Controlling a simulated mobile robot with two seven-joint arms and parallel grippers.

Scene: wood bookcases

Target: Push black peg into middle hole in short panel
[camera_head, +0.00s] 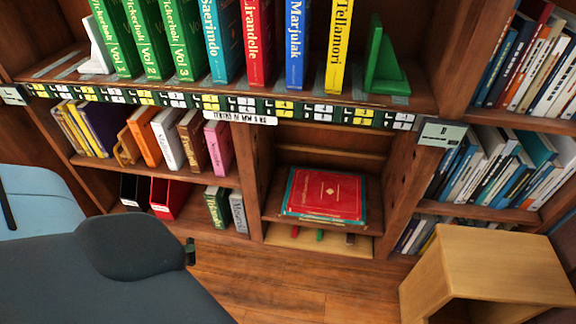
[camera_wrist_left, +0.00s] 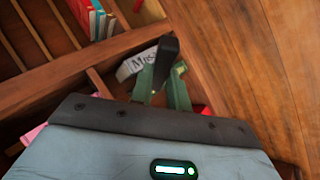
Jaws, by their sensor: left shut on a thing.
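In the left wrist view my left gripper (camera_wrist_left: 164,82) has its two green fingers closed on a short black peg (camera_wrist_left: 168,50), which sticks out past the fingertips. In the head view my dark left arm comes in from the lower left. Only a small part of the left gripper (camera_head: 190,253) shows at its end, in front of the lower bookcase and apart from it. The short upright panel (camera_head: 255,170) left of the middle bay has small dark holes in its side. I cannot tell which is the middle hole. My right gripper is not in view.
A large red book (camera_head: 325,194) lies flat in the middle bay. Leaning books (camera_head: 168,140) fill the left shelf, with a red holder (camera_head: 170,198) below. A wooden stool (camera_head: 480,265) stands at the right. The wood floor (camera_head: 300,285) before the bookcase is clear.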

